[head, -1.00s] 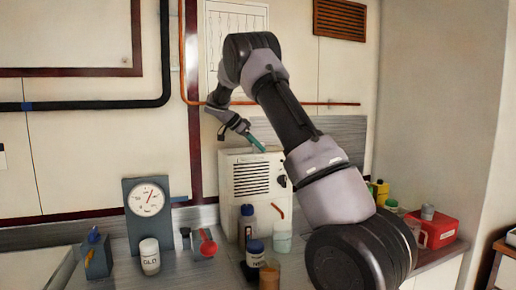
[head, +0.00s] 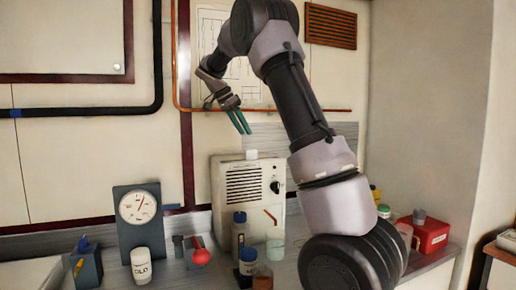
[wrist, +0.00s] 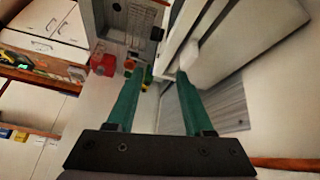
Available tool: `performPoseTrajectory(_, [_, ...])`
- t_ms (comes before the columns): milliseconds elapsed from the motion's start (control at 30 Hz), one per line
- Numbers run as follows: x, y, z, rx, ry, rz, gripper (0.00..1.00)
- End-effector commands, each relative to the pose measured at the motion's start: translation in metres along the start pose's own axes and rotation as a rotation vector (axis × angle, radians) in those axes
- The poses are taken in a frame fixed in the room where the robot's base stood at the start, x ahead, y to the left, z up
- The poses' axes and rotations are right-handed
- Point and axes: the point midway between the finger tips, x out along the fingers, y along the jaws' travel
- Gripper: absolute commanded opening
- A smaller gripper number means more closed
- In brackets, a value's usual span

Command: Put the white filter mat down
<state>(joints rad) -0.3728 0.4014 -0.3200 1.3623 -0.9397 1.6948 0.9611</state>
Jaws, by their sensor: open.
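A small white block (head: 251,154), which appears to be the white filter mat, sits on top of the white louvred unit (head: 216,190). A white piece, seemingly the same one, shows in the wrist view (wrist: 189,55) just past the right fingertip. My gripper (head: 245,132) is open, its green fingers pointing down a little above the block and apart from it. The wrist view shows nothing between the fingers (wrist: 157,75).
Bottles and cups stand before the unit, among them a dark-capped bottle (head: 247,262) and a clear cup (head: 275,250). A dial gauge (head: 139,206) stands left. A red box (head: 431,236) is at right. An orange pipe (head: 335,110) runs along the wall.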

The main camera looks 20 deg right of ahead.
Motion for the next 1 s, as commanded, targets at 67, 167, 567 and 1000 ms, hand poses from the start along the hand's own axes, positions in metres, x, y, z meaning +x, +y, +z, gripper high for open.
performPoseTrajectory(67, [-0.006, 0.035, -0.004, -0.081, -0.085, -0.056, 0.52])
performPoseTrajectory(167, [-0.012, 0.072, 0.001, -0.188, -0.172, -0.142, 0.52])
performPoseTrajectory(567, [-0.037, 0.217, 0.062, -0.537, -0.305, -0.574, 0.52])
performPoseTrajectory(1000, [-0.024, 0.312, 0.141, -0.724, -0.166, -0.893, 0.52])
